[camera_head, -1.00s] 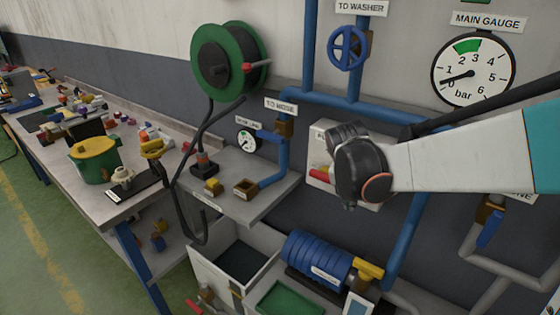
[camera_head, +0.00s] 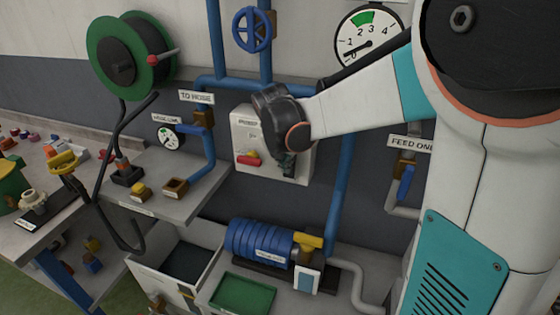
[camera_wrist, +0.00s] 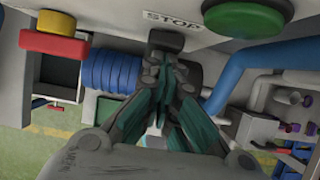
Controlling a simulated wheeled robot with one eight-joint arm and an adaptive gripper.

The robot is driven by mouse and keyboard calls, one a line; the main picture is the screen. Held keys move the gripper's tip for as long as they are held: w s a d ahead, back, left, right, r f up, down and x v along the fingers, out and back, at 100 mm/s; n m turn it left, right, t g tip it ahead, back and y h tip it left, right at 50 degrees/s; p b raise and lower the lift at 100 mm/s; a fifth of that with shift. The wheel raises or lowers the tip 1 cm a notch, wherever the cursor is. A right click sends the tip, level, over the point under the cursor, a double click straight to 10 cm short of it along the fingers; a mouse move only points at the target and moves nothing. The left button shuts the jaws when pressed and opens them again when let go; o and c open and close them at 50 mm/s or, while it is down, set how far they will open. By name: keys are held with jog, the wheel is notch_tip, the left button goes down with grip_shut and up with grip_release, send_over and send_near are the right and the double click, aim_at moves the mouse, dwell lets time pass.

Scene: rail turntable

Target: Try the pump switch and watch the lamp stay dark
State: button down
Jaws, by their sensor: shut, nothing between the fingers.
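The white switch box (camera_head: 243,122) is on the wall; my wrist covers much of its right part. A red-and-yellow switch (camera_head: 248,158) sits at its lower left and shows at upper left in the wrist view (camera_wrist: 55,46). A black knob (camera_wrist: 165,40) is beside a STOP label (camera_wrist: 172,20). A round green dome (camera_wrist: 248,18) in a dark ring looks unlit; I cannot tell if it is the lamp or a button. My gripper (camera_wrist: 166,68) is shut and empty, its tips at or just before the black knob; contact is unclear.
The blue ribbed pump (camera_head: 262,243) stands below, beside a green tray (camera_head: 243,293). The main gauge (camera_head: 366,40) needle points near zero. Blue pipes (camera_head: 336,205) run close by the box. A hose reel (camera_head: 120,60) and grey shelf (camera_head: 160,195) are to the left.

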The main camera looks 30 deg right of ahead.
jog(key=shift+r+p, duration=0.6)
jog(key=shift+r, duration=0.15)
jog(key=shift+a, duration=0.1)
jog(key=p+v, duration=0.4)
jog(key=v, duration=0.7)
jog(key=shift+r, duration=0.4)
jog(key=shift+s, duration=0.1)
